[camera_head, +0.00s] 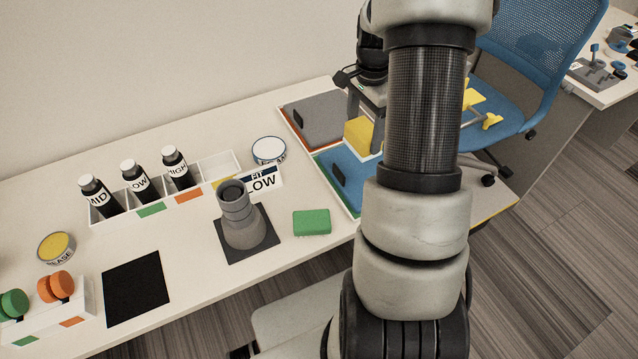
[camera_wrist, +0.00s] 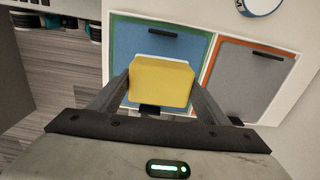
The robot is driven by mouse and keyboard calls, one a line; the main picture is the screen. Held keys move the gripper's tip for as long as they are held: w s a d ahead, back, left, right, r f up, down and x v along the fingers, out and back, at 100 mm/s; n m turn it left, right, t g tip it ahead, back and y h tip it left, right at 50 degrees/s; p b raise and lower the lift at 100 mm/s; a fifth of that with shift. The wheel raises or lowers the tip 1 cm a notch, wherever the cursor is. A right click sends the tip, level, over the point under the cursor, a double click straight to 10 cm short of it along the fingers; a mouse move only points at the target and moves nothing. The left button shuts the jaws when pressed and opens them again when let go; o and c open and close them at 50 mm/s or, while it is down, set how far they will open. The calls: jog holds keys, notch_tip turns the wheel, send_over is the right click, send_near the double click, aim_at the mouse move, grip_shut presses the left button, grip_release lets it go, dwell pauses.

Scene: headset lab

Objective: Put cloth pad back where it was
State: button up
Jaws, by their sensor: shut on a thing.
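The yellow cloth pad (camera_wrist: 160,82) is a thick block between my two fingers in the wrist view. My gripper (camera_wrist: 160,90) is shut on it. In the head view the pad (camera_head: 358,132) shows near the far right of the table, with my gripper partly hidden behind my arm. The pad is over or near the blue panel (camera_head: 347,178) with a green border, which also shows behind it in the wrist view (camera_wrist: 140,37). I cannot tell its height above the panel.
A grey panel (camera_head: 316,115) with an orange border lies beside the blue one. A green block (camera_head: 311,222), a grey stepped piece on a dark mat (camera_head: 266,243), a bottle rack (camera_head: 215,166) and a round tin (camera_head: 269,150) stand to the left. A blue chair (camera_head: 530,60) is behind my arm.

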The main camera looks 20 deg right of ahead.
jog(key=a+n+b, duration=0.4)
jog(key=a+b, duration=0.2)
jog(key=a, duration=1.2)
jog(key=shift+s+a+f+b, duration=0.15)
jog(key=shift+f+b, duration=0.25)
jog(key=shift+f, duration=1.35)
jog(key=shift+s+a+f+b, duration=0.15)
jog(key=shift+f+b, duration=0.3)
jog(key=shift+f, duration=1.3)
jog(key=shift+a+f+b, duration=0.15)
jog(key=shift+f+b, duration=0.25)
jog(key=shift+f, duration=1.35)
jog(key=shift+f, duration=0.1)
jog(key=shift+f, duration=0.15)
jog(key=o, duration=1)
